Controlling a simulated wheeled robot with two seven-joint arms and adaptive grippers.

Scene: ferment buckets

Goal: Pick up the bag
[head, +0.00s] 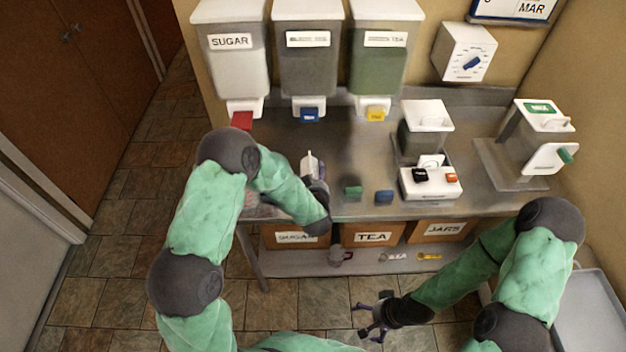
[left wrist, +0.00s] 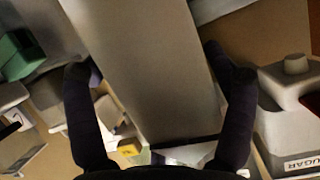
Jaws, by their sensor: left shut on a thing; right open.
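My left gripper (head: 316,178) is over the left part of the steel counter, below the dispensers, partly covered by my own arm. A small pale thing (head: 309,163) shows at its fingers. In the left wrist view a long, plain grey-beige thing (left wrist: 145,65) lies between the two fingers of the left gripper (left wrist: 160,75), which is shut on it. I cannot tell surely whether this is the bag. My right gripper (head: 373,318) is open and empty, low over the tiled floor in front of the shelf.
Dispensers for sugar (head: 230,60) and tea (head: 383,55) stand at the back. A green block (head: 352,190) and a blue block (head: 383,197) lie on the counter. A scale (head: 430,187) and a white-and-green machine (head: 540,140) stand to the right. Labelled bins (head: 373,237) are below.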

